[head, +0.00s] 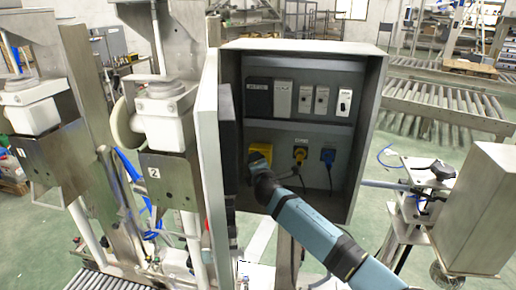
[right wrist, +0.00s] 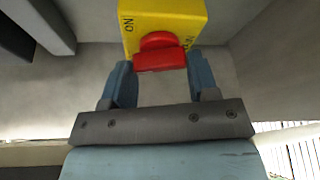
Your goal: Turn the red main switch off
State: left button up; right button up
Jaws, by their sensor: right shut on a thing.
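The red main switch (right wrist: 160,58) shows in the right wrist view, a red knob with a bar lying nearly level across the picture. It sits on a yellow housing (right wrist: 165,14) with "ON" at its left and a partly hidden label at its right. In the head view the yellow housing (head: 260,152) is at the lower left inside the cabinet, with the red knob hidden behind my gripper. My right gripper (right wrist: 158,62) is shut on the red switch, one blue finger at each end of the bar. My left gripper is not in view.
The grey cabinet (head: 305,46) is open, its door (head: 208,150) standing out at the left of my right arm. Beside the yellow housing are a yellow plug (head: 300,154) and a blue plug (head: 328,155). Several breakers, one white (head: 344,102), line the shelf above.

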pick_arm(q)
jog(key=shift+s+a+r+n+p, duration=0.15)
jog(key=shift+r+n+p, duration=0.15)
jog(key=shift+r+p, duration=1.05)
pick_arm(e)
jog(key=shift+n+g+h, duration=0.8)
jog(key=shift+n, duration=1.2)
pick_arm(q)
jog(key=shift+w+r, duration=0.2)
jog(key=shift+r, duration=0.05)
pick_arm(e)
jog(key=o, duration=0.9)
pick_arm(q)
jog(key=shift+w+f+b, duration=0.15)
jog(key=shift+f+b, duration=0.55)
jog(key=shift+b, duration=0.4)
pick_arm(e)
jog(key=v, duration=1.3)
jog(key=shift+s+r, duration=0.15)
jog(key=shift+s, duration=0.2)
